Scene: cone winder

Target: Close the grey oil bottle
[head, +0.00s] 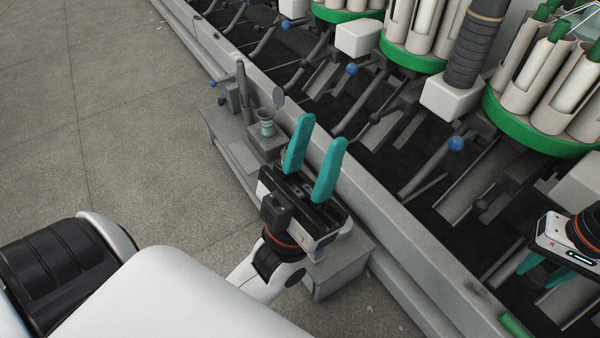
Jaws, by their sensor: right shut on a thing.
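A small grey-green ringed container (267,124) stands on the grey box-like ledge beside the machine. A round grey disc (278,97) stands up just behind it, like a raised lid; I cannot tell for sure that this is the oil bottle. My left gripper (319,133) is open and empty, its teal fingers apart, to the right of the container and not touching it. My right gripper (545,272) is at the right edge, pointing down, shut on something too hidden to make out. Its fingers are partly covered by its own body.
A grey post with a lever (240,85) stands left of the container. A long grey rail (390,225) runs along the machine. Blue-knobbed levers (455,144) and green-rimmed holders (540,128) with white tubes fill the right side. The floor (110,130) at left is clear.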

